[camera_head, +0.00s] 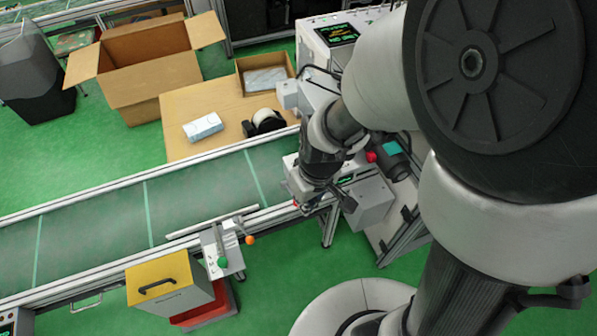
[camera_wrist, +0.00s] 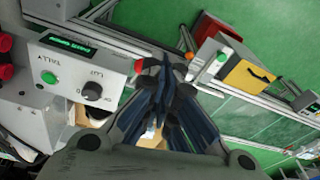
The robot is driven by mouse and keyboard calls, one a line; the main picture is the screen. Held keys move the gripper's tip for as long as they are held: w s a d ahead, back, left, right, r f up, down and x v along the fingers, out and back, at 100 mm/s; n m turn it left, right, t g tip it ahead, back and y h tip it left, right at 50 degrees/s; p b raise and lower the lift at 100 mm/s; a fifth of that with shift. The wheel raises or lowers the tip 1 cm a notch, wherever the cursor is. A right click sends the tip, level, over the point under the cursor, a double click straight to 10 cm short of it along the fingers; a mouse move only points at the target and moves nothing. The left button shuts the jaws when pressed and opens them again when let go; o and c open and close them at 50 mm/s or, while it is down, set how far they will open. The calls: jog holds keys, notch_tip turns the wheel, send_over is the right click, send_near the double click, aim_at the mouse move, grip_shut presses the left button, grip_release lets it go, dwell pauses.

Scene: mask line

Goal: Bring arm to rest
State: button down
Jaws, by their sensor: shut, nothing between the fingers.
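My gripper (camera_head: 322,199) is at the right part of the conveyor in the head view, close to a grey control box (camera_head: 369,203) at the belt's near edge. In the wrist view my gripper (camera_wrist: 166,72) has its dark fingers together, with nothing held between them. The control box (camera_wrist: 90,68) shows there at the left, with a green display, a green button and a black knob. My arm fills the right side of the head view and hides what is behind it.
A green conveyor (camera_head: 100,222) runs across the scene. Behind it a wooden table (camera_head: 195,103) bears a white pack (camera_head: 203,127), a tape dispenser (camera_head: 264,122) and a shallow box (camera_head: 246,74). A large open carton (camera_head: 142,73) stands behind.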

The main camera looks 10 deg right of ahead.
jog(key=shift+w, duration=0.1)
dwell(0.4)
jog(key=s+d+r+m+t, duration=0.1)
jog(key=s+d+r, duration=0.1)
jog(key=r, duration=0.4)
jog(key=s+d+r+m+t, duration=0.1)
jog(key=s+d+r+m, duration=0.1)
jog(key=s+r, duration=0.3)
jog(key=s+d+r+m+t+h, duration=0.1)
jog(key=s+d+r, duration=0.3)
jog(key=r, duration=0.4)
jog(key=shift+d+m, duration=0.25)
jog(key=shift+m, duration=0.45)
